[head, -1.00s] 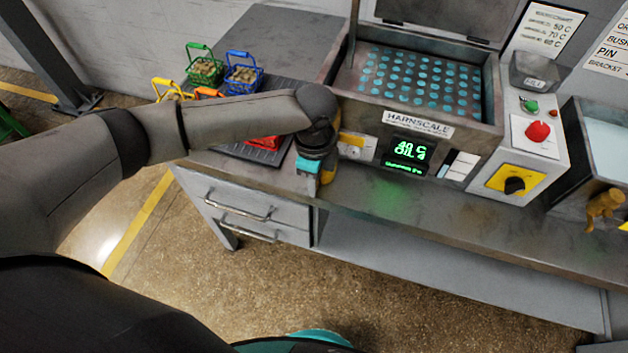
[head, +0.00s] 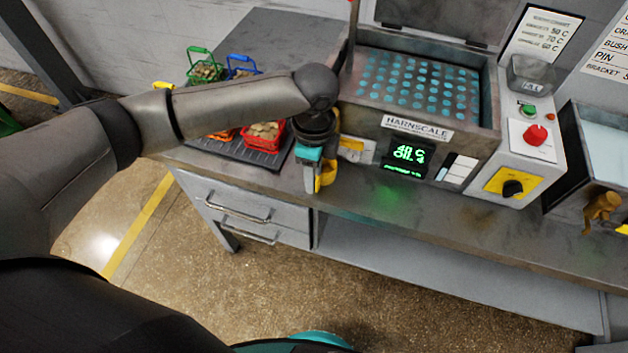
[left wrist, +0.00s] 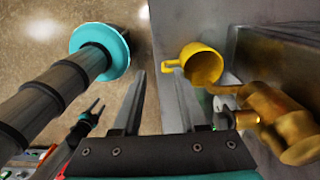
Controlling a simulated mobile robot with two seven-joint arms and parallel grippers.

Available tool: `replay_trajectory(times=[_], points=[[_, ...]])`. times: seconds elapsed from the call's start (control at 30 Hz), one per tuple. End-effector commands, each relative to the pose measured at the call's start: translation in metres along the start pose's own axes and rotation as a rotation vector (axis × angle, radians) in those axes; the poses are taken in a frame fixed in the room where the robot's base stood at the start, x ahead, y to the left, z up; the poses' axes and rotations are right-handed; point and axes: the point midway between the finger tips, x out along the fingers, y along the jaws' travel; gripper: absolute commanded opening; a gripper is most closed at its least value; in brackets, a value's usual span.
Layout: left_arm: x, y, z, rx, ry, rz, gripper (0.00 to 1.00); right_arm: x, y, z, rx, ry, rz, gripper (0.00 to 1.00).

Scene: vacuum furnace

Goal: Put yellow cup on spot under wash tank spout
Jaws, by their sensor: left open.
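The yellow cup (head: 327,176) stands on the bench's front strip, partly hidden by my left gripper (head: 311,186) in the head view. In the left wrist view the cup (left wrist: 204,68) is upright, its handle towards my left fingers. My left gripper (left wrist: 153,70) is open and empty; the cup is beside the right finger's tip, not between the fingers. A brass spout (left wrist: 280,118) sits close to the cup in the left wrist view; I cannot tell whether the cup is directly under it. Any marked spot is not visible. My right gripper (left wrist: 88,122) seems to show small at lower left.
The HARNSCALE tank (head: 417,128) stands open behind the cup. Another tank (head: 608,135) with a brass tap (head: 603,207) is at the far right. A red basket (head: 263,135) and other baskets stand at left. The front strip right of the cup is clear.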

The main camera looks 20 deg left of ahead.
Motion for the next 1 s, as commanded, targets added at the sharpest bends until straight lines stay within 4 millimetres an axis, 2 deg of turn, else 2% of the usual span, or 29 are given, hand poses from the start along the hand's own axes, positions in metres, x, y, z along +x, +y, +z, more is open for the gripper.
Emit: replay_trajectory(times=[0.03,0.2,0.4,1.0], points=[[-0.014,-0.001,0.0,0.002,0.001,-0.003,0.42,-0.004,0.0,0.0,0.0,0.0,0.0,0.5],[-0.048,-0.001,0.0,0.0,0.001,-0.003,0.42,-0.008,0.0,-0.001,0.0,0.0,0.0,0.5],[-0.071,0.0,0.0,0.0,0.0,0.0,0.42,-0.01,0.0,-0.001,0.0,0.0,0.0,0.5],[-0.075,0.0,0.0,0.0,0.0,0.001,0.42,-0.01,0.0,-0.001,0.0,0.0,0.0,0.5]])
